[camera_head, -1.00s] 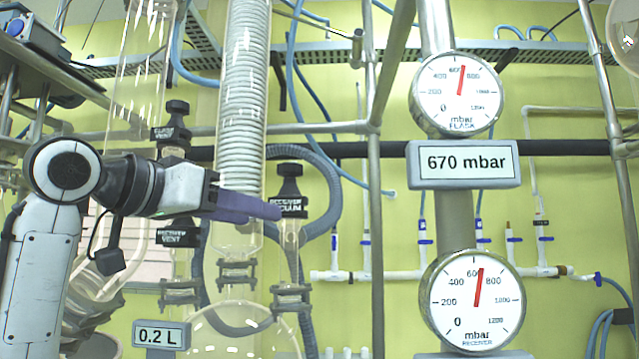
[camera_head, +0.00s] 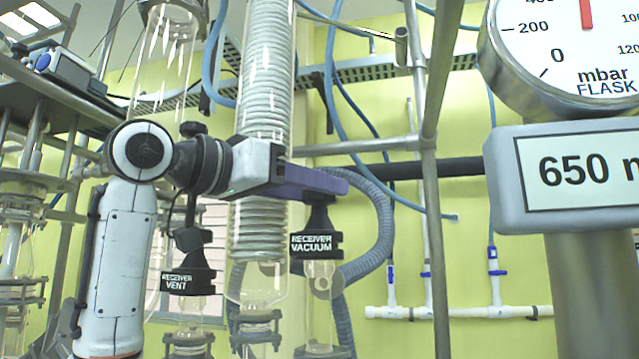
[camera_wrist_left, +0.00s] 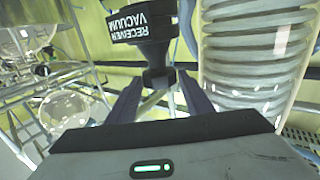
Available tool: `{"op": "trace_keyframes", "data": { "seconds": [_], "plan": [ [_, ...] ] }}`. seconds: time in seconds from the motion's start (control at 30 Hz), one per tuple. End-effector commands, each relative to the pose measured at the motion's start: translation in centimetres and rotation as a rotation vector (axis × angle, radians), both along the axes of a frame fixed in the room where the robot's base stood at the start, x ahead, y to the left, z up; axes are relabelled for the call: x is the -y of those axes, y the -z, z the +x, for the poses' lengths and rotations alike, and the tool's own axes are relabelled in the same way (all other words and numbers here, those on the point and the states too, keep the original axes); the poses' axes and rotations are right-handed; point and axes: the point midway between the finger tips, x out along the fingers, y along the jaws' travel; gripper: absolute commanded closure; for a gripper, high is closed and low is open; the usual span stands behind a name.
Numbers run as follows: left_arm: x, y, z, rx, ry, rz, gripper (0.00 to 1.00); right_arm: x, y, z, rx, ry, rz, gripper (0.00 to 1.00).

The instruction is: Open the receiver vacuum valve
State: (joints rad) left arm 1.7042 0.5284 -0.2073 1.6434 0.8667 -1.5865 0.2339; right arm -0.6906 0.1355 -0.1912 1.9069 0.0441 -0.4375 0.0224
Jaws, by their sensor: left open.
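The receiver vacuum valve (camera_head: 317,243) is a black knob with a white-lettered label on a glass tube, right of the coiled condenser in the head view. It also shows upside down in the left wrist view (camera_wrist_left: 146,35). My left gripper (camera_head: 335,182) reaches across the front of the condenser, with its purple fingers at the top of the valve knob. In the wrist view the gripper (camera_wrist_left: 158,92) is open, with one finger on each side of the knob's stem end. Whether the fingers touch it I cannot tell. My right gripper is not in view.
The receiver vent valve (camera_head: 188,282) stands left of the condenser (camera_head: 263,60), below my left arm. A flask gauge (camera_head: 570,50) and a display starting with 650 (camera_head: 580,170) are at the right. Metal rods (camera_head: 430,150) stand behind the valve.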

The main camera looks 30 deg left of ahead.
Motion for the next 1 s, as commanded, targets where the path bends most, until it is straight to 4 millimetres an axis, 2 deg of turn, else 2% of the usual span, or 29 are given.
{"op": "trace_keyframes", "data": {
  "seconds": [0.13, 0.4, 0.47, 0.6, 1.0],
  "plan": [
    [0.35, 0.00, 1.03, -0.001, 0.000, 0.000, 0.54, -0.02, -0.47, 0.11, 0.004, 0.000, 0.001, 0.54],
    [0.40, 0.05, 1.20, 0.001, -0.001, 0.001, 0.54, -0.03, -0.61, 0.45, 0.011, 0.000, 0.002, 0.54],
    [0.39, 0.04, 1.19, 0.001, -0.001, 0.001, 0.60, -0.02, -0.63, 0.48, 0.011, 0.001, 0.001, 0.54],
    [0.39, 0.04, 1.18, 0.001, -0.001, 0.001, 0.84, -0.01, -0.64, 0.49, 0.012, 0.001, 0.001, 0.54],
    [0.46, -0.01, 1.09, 0.002, -0.074, 0.004, 0.84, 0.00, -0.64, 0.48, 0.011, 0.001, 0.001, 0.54]
  ]
}}
